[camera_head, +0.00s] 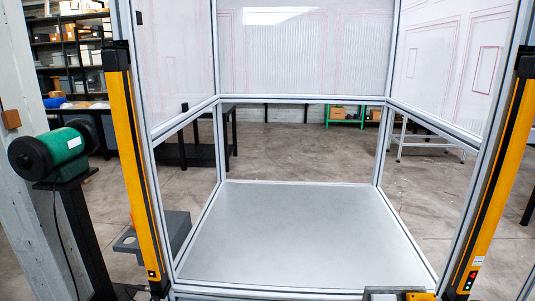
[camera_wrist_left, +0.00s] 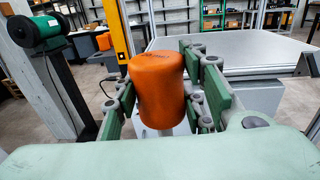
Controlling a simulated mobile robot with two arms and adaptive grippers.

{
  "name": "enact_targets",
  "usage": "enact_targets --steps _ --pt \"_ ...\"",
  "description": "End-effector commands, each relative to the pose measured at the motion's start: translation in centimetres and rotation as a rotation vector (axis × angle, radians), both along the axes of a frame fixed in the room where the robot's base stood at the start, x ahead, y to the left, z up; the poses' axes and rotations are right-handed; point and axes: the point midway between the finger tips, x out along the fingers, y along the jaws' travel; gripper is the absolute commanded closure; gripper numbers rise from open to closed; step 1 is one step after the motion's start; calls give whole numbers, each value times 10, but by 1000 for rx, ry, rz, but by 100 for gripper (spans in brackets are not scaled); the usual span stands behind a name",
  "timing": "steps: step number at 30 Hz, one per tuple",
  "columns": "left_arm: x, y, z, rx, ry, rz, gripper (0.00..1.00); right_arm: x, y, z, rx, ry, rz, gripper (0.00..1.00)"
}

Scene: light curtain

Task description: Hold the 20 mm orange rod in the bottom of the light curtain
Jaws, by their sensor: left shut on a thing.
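The light curtain is two yellow posts, a left one (camera_head: 135,170) and a right one (camera_head: 503,165), on either side of the framed cell's front opening. My left gripper (camera_wrist_left: 168,105) shows only in the left wrist view. Its green-padded fingers are shut around a thick orange cylinder (camera_wrist_left: 158,80), upright with dark lettering near its top. A short pale shaft shows below it; its lower end is hidden. The left post's lower part also shows in the left wrist view (camera_wrist_left: 121,30). My right gripper is in neither view.
A bare grey plate (camera_head: 300,230) forms the cell's floor. A grey holder with a hole (camera_head: 175,230) stands outside the left post. A green bench grinder (camera_head: 62,152) stands on a pedestal at left. Small lights glow low on the right post.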

Motion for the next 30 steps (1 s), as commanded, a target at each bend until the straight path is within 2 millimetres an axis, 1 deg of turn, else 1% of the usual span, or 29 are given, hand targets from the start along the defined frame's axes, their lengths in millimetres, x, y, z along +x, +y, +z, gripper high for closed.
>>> enact_targets --steps 1,3,6,12,20,23,25,27,30 --pt "0 1 -19 0 -1 0 88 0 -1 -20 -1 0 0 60" --pt "0 1 -30 -1 -1 0 88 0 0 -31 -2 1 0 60" --pt "1 2 -41 -2 -1 0 88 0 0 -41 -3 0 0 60" --pt "0 1 -48 0 -2 0 88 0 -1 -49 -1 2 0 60" --pt "4 -2 -44 0 -17 -5 88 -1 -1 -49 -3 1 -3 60" --pt "13 -16 -35 3 -55 -21 88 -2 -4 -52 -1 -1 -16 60" --pt "24 -33 -25 10 -98 -37 88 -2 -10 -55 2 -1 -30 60" --pt "37 -58 -11 18 -152 -56 88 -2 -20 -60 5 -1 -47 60" --pt "57 -102 11 33 -240 -86 88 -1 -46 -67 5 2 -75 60"
